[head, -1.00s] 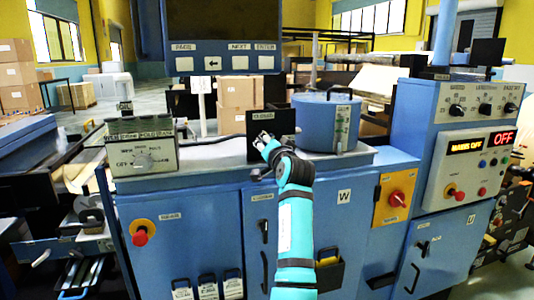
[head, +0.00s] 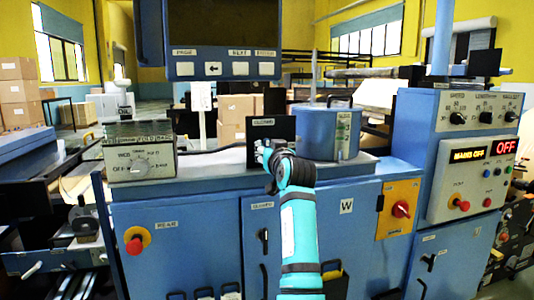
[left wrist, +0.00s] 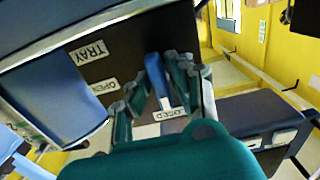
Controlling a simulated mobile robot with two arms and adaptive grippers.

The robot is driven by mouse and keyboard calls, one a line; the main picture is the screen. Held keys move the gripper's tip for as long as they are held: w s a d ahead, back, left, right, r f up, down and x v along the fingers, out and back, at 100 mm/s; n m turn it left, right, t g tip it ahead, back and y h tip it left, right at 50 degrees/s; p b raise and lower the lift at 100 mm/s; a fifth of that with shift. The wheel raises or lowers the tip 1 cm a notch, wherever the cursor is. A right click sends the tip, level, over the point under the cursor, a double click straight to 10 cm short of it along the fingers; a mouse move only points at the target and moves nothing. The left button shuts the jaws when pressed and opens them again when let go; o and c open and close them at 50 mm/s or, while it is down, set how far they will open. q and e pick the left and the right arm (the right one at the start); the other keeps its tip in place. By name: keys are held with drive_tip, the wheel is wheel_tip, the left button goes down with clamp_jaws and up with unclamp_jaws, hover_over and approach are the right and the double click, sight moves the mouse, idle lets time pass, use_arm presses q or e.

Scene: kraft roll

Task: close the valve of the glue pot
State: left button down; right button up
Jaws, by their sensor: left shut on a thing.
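The glue pot (head: 318,134) is a blue round pot with a lid, standing on the machine top. Left of it stands a dark valve plate (head: 285,128) with a CLOSED label at its top. The left wrist view shows this plate (left wrist: 125,68) with TRAY, OPEN and CLOSED labels. A blue valve lever (left wrist: 155,75) runs toward the CLOSED label. My left gripper (head: 264,155) is in front of the plate and hides part of it. In the left wrist view its fingers (left wrist: 158,92) are on both sides of the lever, shut on it. My right gripper is out of view.
A grey dial box (head: 140,155) stands at the left of the machine top. A control cabinet (head: 463,140) with knobs and an OFF display stands at the right. A dark screen panel (head: 222,30) hangs above. Blue cabinet doors (head: 180,240) are below.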

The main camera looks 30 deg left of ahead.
sight(267, 139)
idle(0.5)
use_arm(q)
drive_tip(key=c, duration=1.3)
unclamp_jaws()
drive_tip(key=shift+a, duration=0.1)
drive_tip(key=shift+r, duration=0.25)
wheel_tip(267, 139, up, 10)
drive_tip(key=shift+f, duration=0.25)
drive_tip(key=shift+f, duration=0.1)
